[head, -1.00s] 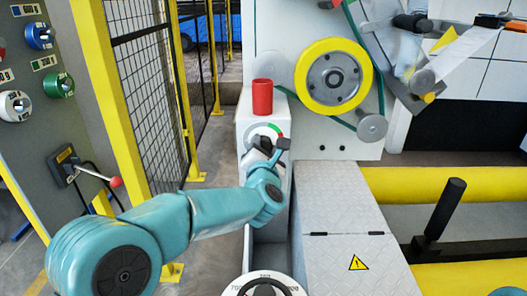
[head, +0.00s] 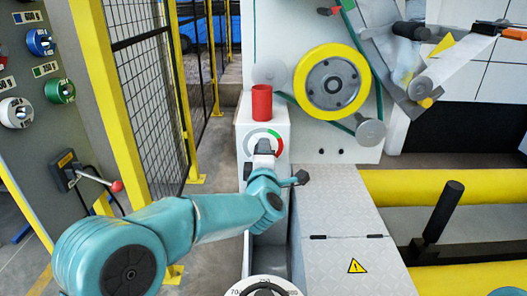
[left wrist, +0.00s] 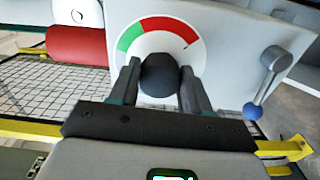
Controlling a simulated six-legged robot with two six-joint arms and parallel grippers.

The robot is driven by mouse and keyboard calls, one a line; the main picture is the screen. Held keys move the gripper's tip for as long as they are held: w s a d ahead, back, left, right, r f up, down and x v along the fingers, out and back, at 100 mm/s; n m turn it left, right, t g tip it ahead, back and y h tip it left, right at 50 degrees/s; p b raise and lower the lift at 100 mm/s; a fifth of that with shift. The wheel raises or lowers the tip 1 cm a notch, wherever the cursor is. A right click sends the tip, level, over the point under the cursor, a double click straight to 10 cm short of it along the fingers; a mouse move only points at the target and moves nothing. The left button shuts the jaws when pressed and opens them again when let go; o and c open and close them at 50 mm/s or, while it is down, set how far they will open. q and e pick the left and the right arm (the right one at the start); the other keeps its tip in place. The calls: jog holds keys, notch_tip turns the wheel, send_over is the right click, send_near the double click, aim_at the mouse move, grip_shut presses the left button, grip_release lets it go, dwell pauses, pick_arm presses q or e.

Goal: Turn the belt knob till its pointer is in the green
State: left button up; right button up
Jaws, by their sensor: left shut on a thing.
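The belt knob (left wrist: 160,75) is dark and round in the left wrist view, in front of a round white dial (left wrist: 139,45). The dial's coloured band has green (left wrist: 129,36) at the left and red beside it across the top. A small dark mark shows near the band's right end; I cannot tell whether it is the pointer. My left gripper (left wrist: 158,80) is shut on the knob, one finger on each side. In the head view my left gripper (head: 264,152) is at the dial and covers the knob. My right gripper is not in view.
A red cup (head: 261,102) stands on the white box above the dial. A lever with a blue ball (left wrist: 252,110) is beside the dial in the left wrist view. A yellow-rimmed wheel (head: 332,82) with a green belt is to the right. A mesh fence (head: 150,100) stands left.

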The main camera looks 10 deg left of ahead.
pick_arm(q)
jog(key=shift+m+p, duration=2.75)
jog(key=shift+m, duration=3.95)
jog(key=shift+f, duration=0.15)
jog(key=o, duration=1)
jog(key=shift+a, duration=0.1)
